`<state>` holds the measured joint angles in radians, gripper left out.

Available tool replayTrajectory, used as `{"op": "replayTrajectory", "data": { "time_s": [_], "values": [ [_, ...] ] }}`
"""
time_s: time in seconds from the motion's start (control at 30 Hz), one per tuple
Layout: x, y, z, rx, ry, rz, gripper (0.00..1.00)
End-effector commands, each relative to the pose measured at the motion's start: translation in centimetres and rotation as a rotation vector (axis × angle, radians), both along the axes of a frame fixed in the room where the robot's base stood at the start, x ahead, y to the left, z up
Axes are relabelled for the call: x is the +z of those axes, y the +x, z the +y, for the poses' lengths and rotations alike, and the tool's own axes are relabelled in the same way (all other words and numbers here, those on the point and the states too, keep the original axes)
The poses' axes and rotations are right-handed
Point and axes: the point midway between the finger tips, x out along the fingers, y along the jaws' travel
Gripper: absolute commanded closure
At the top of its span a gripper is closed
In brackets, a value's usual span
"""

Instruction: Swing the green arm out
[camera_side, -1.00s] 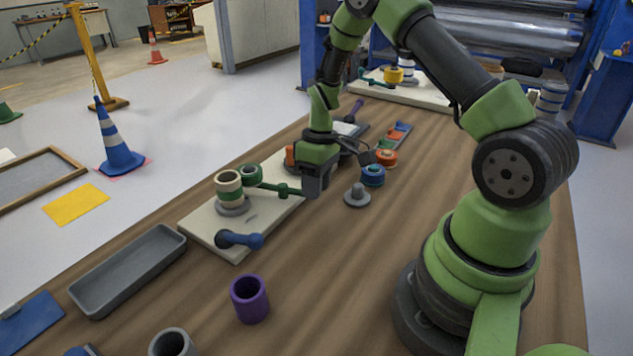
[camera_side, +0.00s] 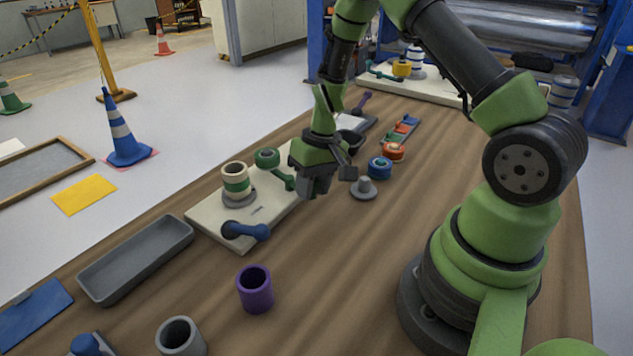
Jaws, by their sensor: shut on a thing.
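The green arm (camera_side: 281,178) lies on the pale board (camera_side: 207,216), with a dark-centred green ring (camera_side: 267,158) at its far left end. A cream roller with a green band (camera_side: 235,181) stands upright on a grey base beside it, apart from the ring. My gripper (camera_side: 314,187) is low over the board's right edge, shut on the green arm at its right end. The jaws hide that end and the exact grip. A blue arm (camera_side: 246,231) lies at the board's near corner.
A grey tray (camera_side: 135,262) lies left of the board. A purple cup (camera_side: 255,290) and a grey cup (camera_side: 181,338) stand in front. A grey knobbed piece (camera_side: 363,189), a blue ring (camera_side: 379,167) and an orange ring (camera_side: 393,152) are right of my gripper.

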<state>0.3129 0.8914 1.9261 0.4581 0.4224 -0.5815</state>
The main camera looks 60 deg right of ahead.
Motion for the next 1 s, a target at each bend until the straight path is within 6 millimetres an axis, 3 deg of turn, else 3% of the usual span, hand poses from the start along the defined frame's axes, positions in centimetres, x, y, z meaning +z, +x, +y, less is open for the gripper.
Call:
{"op": "replayTrajectory", "data": {
  "time_s": [0.5,1.0],
  "values": [
    [0.0,0.4,1.3,-0.192,0.002,0.001,1.0],
    [0.0,0.6,1.6,-0.236,0.002,0.0,1.0]
  ]
}}
